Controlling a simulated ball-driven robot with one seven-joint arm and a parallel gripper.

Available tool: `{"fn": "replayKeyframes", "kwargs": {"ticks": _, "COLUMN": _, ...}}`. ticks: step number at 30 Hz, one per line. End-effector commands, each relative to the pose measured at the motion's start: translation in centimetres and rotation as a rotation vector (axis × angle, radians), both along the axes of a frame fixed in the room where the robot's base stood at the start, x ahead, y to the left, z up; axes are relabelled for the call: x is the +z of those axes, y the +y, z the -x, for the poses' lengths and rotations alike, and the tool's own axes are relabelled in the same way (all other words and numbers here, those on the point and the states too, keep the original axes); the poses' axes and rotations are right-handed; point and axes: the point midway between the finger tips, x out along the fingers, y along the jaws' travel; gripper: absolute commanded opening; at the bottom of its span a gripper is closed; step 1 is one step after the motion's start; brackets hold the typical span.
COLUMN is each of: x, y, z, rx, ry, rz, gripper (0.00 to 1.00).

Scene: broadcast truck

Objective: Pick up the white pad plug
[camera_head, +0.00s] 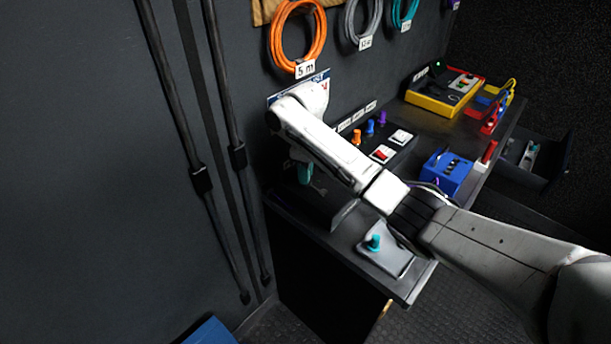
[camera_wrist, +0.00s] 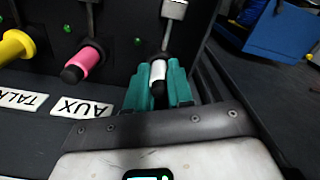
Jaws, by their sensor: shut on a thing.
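The white pad plug (camera_wrist: 157,69) has a white body and a black end and shows in the wrist view, at a dark panel below a metal piece. My gripper (camera_wrist: 158,76) has teal fingers on both sides of it and is shut on it. I cannot tell whether the plug is still seated in the panel. In the head view my gripper (camera_head: 305,173) is low beside the wall, mostly hidden by my arm, and the plug is not visible there.
A pink plug (camera_wrist: 83,62) and a yellow plug (camera_wrist: 15,47) sit left of the white one, near the AUX label (camera_wrist: 82,108). In the head view, a blue box (camera_head: 447,173) and a yellow case (camera_head: 445,90) stand on the bench. Cable coils (camera_head: 298,35) hang above.

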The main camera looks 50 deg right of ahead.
Motion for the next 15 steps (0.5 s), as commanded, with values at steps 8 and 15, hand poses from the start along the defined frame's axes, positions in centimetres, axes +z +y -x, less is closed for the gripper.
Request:
{"fn": "replayKeyframes", "kwargs": {"ticks": 8, "x": 0.03, "y": 0.0, "z": -0.01, "rx": 0.0, "ry": 0.0, "rz": 0.0, "gripper": 0.0}}
{"fn": "replayKeyframes", "kwargs": {"ticks": 15, "x": 0.38, "y": 0.0, "z": -0.04, "rx": 0.0, "ry": -0.001, "rz": 0.0, "gripper": 0.0}}
